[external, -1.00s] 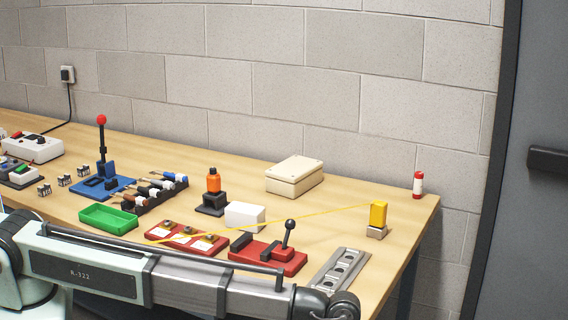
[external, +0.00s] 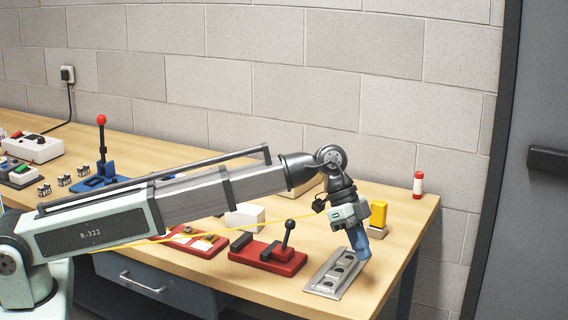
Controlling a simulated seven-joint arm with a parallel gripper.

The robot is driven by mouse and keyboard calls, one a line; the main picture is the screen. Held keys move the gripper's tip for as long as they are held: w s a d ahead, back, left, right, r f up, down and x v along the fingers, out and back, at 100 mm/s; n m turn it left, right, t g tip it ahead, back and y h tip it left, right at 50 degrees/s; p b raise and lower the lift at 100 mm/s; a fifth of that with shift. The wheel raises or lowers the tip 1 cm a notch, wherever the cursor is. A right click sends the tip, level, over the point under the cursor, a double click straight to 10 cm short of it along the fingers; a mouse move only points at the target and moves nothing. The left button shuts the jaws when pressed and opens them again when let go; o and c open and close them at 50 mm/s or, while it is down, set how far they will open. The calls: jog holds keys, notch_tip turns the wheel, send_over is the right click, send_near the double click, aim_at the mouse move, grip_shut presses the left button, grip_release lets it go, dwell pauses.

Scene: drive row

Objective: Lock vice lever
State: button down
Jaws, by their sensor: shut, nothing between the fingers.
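The red vice (external: 268,258) sits near the front edge of the bench. Its black lever (external: 287,238) with a ball knob stands up, leaning slightly, at the vice's right part. My gripper (external: 363,256) points down at the right, over the far right end of the grey metal plate with recesses (external: 337,273). It is shut and empty, to the right of the vice and apart from its lever. I cannot tell whether the fingertips touch the plate.
A yellow block on a grey base (external: 378,217) stands just behind my gripper. A yellow line runs across the bench. A red-white cylinder (external: 418,185) stands at the back right corner.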

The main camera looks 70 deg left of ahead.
jog(key=s+a+r+n, duration=0.1)
jog(key=a+r, duration=0.2)
jog(key=a, duration=0.3)
jog(key=s+a+r+n+t, duration=0.1)
jog(key=a+r, duration=0.2)
jog(key=a, duration=0.4)
jog(key=s+a+r, duration=0.1)
jog(key=a+r, duration=0.2)
jog(key=a, duration=0.3)
jog(key=s+a+f+n, duration=0.1)
jog(key=s+a+n, duration=0.5)
jog(key=s+a, duration=0.5)
jog(key=shift+s+a+f+n+t+h, duration=0.25)
jog(key=shift+a+f+n+t+h, duration=0.05)
jog(key=shift+a+h, duration=0.15)
send_near(287, 234)
jog(key=shift+w+a+f, duration=0.2)
jog(key=shift+w+f, duration=1.85)
jog(key=shift+w, duration=0.05)
